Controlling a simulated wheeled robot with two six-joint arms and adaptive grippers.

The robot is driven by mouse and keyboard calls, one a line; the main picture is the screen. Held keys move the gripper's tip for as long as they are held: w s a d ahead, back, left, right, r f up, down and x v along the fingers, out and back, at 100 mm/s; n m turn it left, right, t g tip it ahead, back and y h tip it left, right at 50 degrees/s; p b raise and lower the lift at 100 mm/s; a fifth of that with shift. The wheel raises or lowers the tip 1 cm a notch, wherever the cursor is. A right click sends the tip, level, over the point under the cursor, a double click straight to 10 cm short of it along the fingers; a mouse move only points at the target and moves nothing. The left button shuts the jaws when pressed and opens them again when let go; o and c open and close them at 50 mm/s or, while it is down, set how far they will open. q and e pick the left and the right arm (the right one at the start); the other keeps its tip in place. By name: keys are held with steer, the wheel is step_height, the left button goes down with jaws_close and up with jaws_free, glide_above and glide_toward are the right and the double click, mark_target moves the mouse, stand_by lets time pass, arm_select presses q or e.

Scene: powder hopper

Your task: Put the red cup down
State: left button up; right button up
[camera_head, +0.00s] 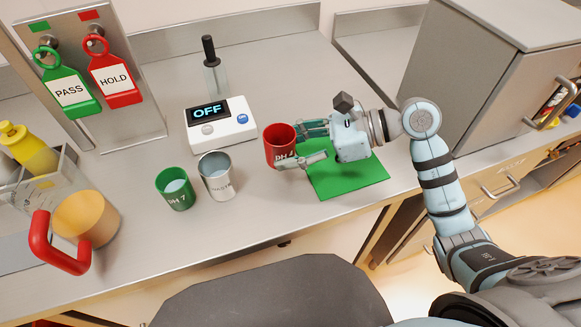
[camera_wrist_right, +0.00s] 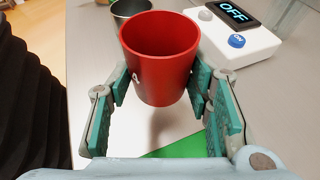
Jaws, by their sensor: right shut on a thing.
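The red cup (camera_head: 279,147), marked "pH 4", is held upright by my right gripper (camera_head: 306,145), which reaches in from the right. In the right wrist view the red cup (camera_wrist_right: 160,62) sits between the two finger pads of the right gripper (camera_wrist_right: 165,85), and its inside looks empty. A shadow lies on the counter below the cup, which looks raised a little above the surface. A green mat (camera_head: 350,182) lies under and to the right of the gripper; its edge shows in the right wrist view (camera_wrist_right: 182,147). My left gripper is not in view.
A green "pH 7" cup (camera_head: 175,190) and a metal cup (camera_head: 217,178) stand to the left. A white meter (camera_head: 220,127) reading OFF stands behind, with a probe (camera_head: 211,62) in a holder. PASS (camera_head: 70,92) and HOLD (camera_head: 115,78) tags hang at the back left. A red-handled orange container (camera_head: 86,218) stands far left.

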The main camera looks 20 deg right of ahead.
mark_target(291, 175)
step_height(291, 175, down, 5)
steer(key=shift+r+b, duration=0.15)
steer(key=shift+b, duration=0.2)
steer(key=shift+f, duration=0.25)
steer(key=o, duration=0.7)
steer(key=shift+f, duration=0.1)
steer(key=o, duration=0.5)
